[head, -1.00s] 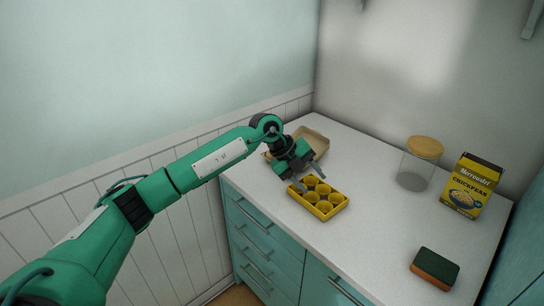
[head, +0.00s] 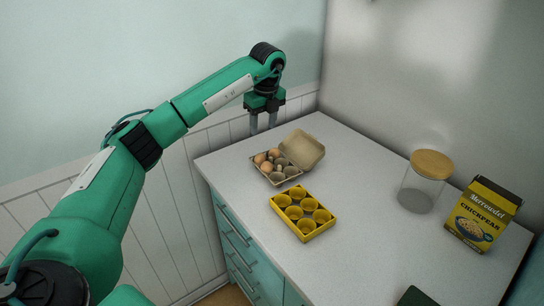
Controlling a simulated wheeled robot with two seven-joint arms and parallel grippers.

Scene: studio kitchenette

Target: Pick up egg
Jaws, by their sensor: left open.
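Several brown eggs (head: 261,158) sit in an open grey-brown egg carton (head: 304,149) near the back left of the counter. Some of the carton's cups look empty. A yellow egg tray (head: 302,229) with round cups lies just in front of the carton, and its cups look empty. My left gripper (head: 263,126) is open and empty, pointing down, above and behind the carton near the wall. My right gripper is not in view.
A glass jar with a wooden lid (head: 431,164) and a yellow chickpeas box (head: 481,215) stand at the right. A dark sponge (head: 417,297) is cut off at the bottom edge. The counter (head: 345,195) between is clear.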

